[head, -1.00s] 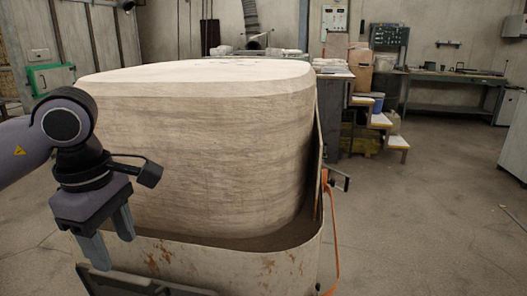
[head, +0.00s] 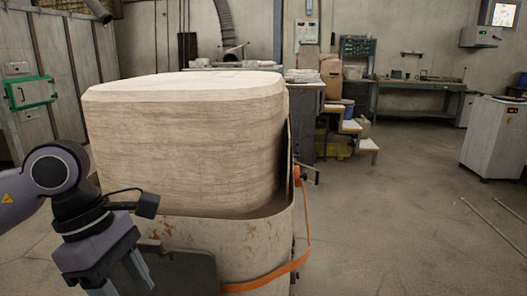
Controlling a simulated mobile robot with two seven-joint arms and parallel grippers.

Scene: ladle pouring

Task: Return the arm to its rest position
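My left arm comes in from the left, and its gripper (head: 122,284) hangs low at the lower left, pointing down. Its two fingers are apart with nothing seen between them; the tips are close to the bottom edge of the picture. It is in front of the large pale block (head: 190,140), which sits in a rusty, light-coloured container (head: 255,245). I cannot tell how far the gripper is from the container. My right gripper is not in view. No ladle is in view.
An orange strap (head: 268,284) runs around the container's lower part. A green box (head: 30,93) is on the left wall. A workbench (head: 420,84) and small steps (head: 350,126) stand behind. A white cabinet (head: 492,135) stands at right. Open floor (head: 400,220) lies at right.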

